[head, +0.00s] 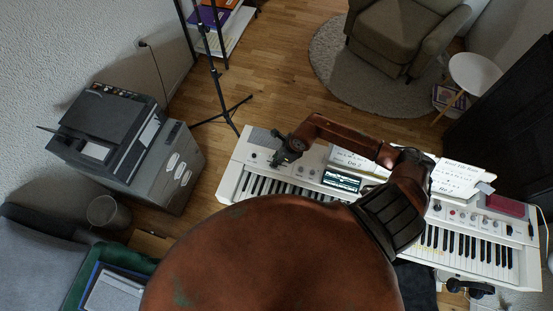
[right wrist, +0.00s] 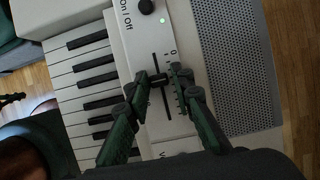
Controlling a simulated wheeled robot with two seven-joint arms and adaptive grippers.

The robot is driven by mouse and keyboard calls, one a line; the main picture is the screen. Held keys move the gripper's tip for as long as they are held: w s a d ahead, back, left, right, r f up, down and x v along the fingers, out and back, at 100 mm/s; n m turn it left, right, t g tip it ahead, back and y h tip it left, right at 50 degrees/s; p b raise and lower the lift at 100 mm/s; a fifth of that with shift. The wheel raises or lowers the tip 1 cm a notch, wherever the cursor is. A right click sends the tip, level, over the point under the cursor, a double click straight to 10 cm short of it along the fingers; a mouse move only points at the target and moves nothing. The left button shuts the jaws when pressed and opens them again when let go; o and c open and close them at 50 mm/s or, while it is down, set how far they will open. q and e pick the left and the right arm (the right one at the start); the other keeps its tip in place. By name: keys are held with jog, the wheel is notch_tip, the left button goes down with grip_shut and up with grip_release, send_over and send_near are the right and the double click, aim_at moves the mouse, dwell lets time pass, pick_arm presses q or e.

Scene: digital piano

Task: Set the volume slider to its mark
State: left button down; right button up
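The digital piano (head: 232,182) stands across the middle of the head view. My right gripper (head: 279,161) reaches down over its left end. In the right wrist view the volume slider (right wrist: 158,80) is a small dark cap on a black slot. A "0" shows by the slot's upper end. The right finger hides part of the scale, and I cannot make out the mark. My left gripper is not in view.
A round knob (right wrist: 146,6) and a green light lie beyond the slot, by "On / Off". A speaker grille (right wrist: 235,70) is at right and keys (right wrist: 88,85) at left. The piano's screen (head: 341,181) and sheet music (head: 458,180) lie further right in the head view.

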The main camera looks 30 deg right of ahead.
jog(key=shift+s+r, duration=0.1)
jog(key=shift+s, duration=0.15)
jog(key=c, duration=0.3)
jog(key=shift+w, duration=0.15)
grip_shut()
jog(key=shift+d, duration=0.1)
jog(key=shift+s+d, duration=0.65)
jog(key=shift+s, duration=0.15)
jog(key=o, duration=0.7)
grip_release()
jog(key=v, duration=1.2)
